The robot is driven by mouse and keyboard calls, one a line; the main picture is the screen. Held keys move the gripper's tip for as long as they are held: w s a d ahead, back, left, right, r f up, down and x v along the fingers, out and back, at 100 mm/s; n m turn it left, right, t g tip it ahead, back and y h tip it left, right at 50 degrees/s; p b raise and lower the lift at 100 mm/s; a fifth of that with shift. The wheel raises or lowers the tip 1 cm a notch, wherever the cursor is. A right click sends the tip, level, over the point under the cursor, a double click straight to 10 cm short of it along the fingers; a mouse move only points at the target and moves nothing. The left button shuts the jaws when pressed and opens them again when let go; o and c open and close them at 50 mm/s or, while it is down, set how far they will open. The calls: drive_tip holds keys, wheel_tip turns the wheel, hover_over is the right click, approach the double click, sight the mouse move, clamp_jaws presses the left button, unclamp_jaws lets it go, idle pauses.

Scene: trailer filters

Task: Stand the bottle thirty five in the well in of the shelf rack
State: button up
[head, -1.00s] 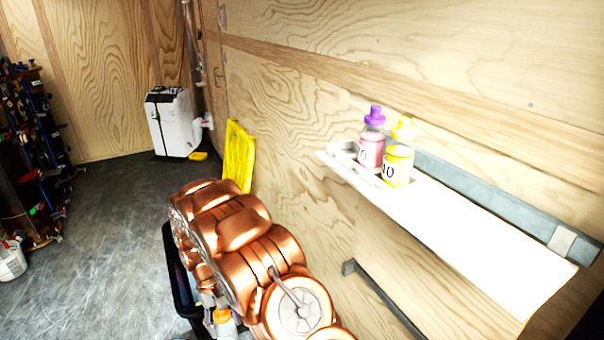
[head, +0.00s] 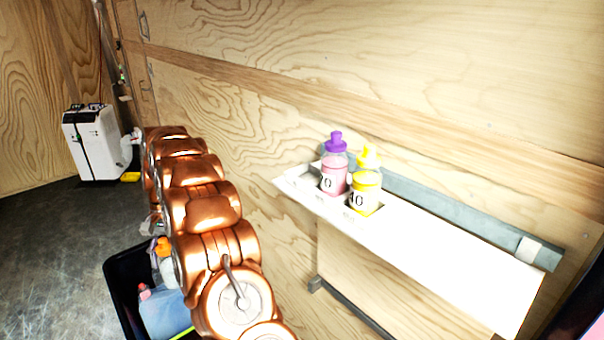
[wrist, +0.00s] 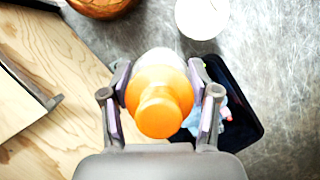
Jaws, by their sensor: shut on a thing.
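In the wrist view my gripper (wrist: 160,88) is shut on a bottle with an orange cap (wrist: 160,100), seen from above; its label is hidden. In the head view the orange cap (head: 163,246) shows at the left edge of my copper arm, over the black bin, and the fingers are mostly hidden. The white shelf rack (head: 440,245) is on the wooden wall at right, well apart from my gripper. A pink bottle with a purple cap (head: 334,170) and a yellow bottle (head: 366,185) stand upright in it. An opening shows left of the pink bottle.
The black bin (head: 118,275) holds a blue jug (head: 165,312) and other things. A white machine (head: 95,145) stands on the floor at back left. A grey bracket (head: 365,315) sits below the rack. The floor at left is clear.

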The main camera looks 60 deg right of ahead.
drive_tip(key=s+d+r+m+t+p, duration=0.1)
drive_tip(key=s+d+r+m+t, duration=0.2)
drive_tip(key=d+r, duration=0.4)
drive_tip(key=s+d+r+m+p, duration=0.25)
drive_tip(key=d+r+m, duration=0.25)
drive_tip(key=r, duration=0.3)
drive_tip(key=s+d+r+m+t+p, duration=0.1)
drive_tip(key=s+d+r+m+t, duration=0.2)
drive_tip(key=d+r, duration=0.4)
drive_tip(key=s+d+r+m+t+h+p, duration=0.1)
drive_tip(key=s+d+r+m+p, duration=0.1)
drive_tip(key=s+d+r+m, duration=0.45)
drive_tip(key=s+d+r+m+h+p, duration=0.15)
drive_tip(key=s+r+m, duration=0.25)
drive_tip(key=s+r, duration=0.55)
drive_tip(key=shift+m, duration=0.25)
drive_tip(key=shift+s+f+b, duration=0.2)
drive_tip(key=shift+f+b, duration=2.85)
drive_tip(key=shift+f, duration=2.3)
drive_tip(key=shift+f, duration=0.15)
drive_tip(key=o, duration=1.5)
drive_tip(key=shift+r, duration=0.25)
